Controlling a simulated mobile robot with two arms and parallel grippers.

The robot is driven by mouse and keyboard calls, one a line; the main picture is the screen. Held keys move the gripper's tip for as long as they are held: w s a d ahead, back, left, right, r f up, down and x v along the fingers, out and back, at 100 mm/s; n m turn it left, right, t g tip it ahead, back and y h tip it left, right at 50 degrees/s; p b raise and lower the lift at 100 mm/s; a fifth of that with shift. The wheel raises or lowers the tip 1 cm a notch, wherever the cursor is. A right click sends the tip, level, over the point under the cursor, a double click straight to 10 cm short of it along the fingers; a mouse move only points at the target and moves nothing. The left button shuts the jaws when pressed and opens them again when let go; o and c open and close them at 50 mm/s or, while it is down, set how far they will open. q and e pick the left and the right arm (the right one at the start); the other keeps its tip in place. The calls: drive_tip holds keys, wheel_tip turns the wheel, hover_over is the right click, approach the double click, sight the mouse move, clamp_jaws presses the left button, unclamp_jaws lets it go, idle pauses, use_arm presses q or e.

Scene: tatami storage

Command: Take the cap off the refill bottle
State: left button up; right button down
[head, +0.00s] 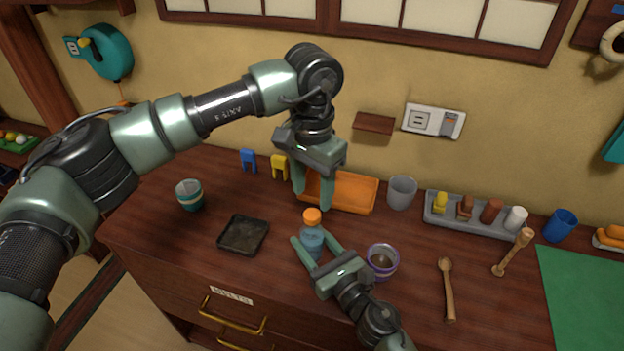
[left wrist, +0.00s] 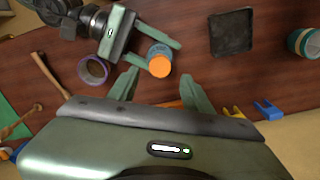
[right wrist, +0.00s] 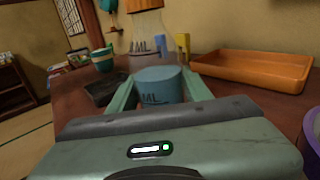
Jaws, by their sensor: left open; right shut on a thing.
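The refill bottle (head: 312,242) is blue and stands upright on the brown counter, with an orange cap (head: 312,216) on its top. My right gripper (head: 311,238) is shut on the bottle's body, one finger on each side. My left gripper (head: 312,200) is open and empty, pointing down just above and behind the cap. In the left wrist view the orange cap (left wrist: 159,67) lies near the gap between its open fingertips (left wrist: 158,76).
A purple-rimmed cup (head: 382,262) stands close right of the bottle. A dark square tray (head: 243,235) lies to the left. An orange tray (head: 352,192) is behind, with a grey cup (head: 401,192) beside it. Wooden spoon (head: 447,290) lies at right.

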sight(312, 214)
use_arm(q)
wheel_tip(312, 214, down, 6)
drive_tip(key=shift+r, duration=0.15)
